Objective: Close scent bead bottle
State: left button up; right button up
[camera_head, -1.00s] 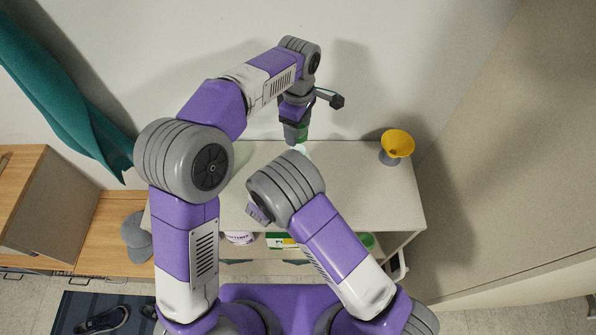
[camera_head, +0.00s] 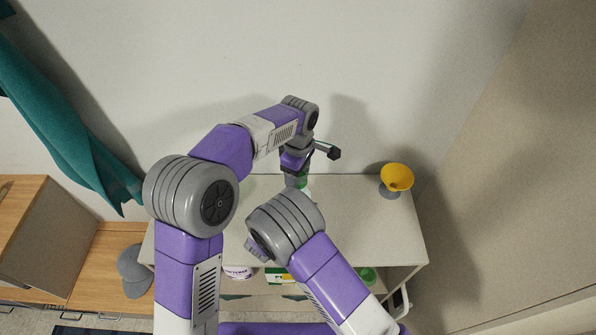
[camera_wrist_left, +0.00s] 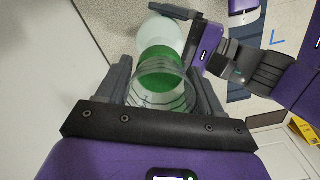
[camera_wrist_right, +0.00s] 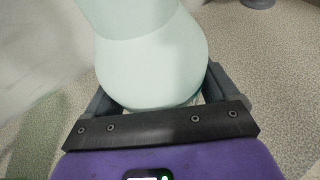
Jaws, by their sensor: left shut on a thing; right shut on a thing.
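The pale bottle (camera_wrist_left: 158,40) has a green part (camera_wrist_left: 160,72) at its top. A clear, ribbed cap (camera_wrist_left: 168,98) sits between the fingers of my left gripper (camera_wrist_left: 165,95), which is shut on it. The cap lines up with the green part and overlaps it in the left wrist view; whether it is seated, I cannot tell. My right gripper (camera_wrist_right: 155,95) is shut on the bottle, whose pale body (camera_wrist_right: 150,55) fills the middle of the right wrist view. In the head view my left gripper (camera_head: 297,181) is over the table, and my right arm hides most of the bottle.
Containers sit on the shelf below, including a green one (camera_head: 367,275). A wooden bench (camera_head: 100,265) stands left, a wall right.

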pick_arm(q)
jog(key=shift+f, duration=0.15)
dwell(0.4)
jog(key=shift+f, duration=0.75)
jog(key=shift+f, duration=0.6)
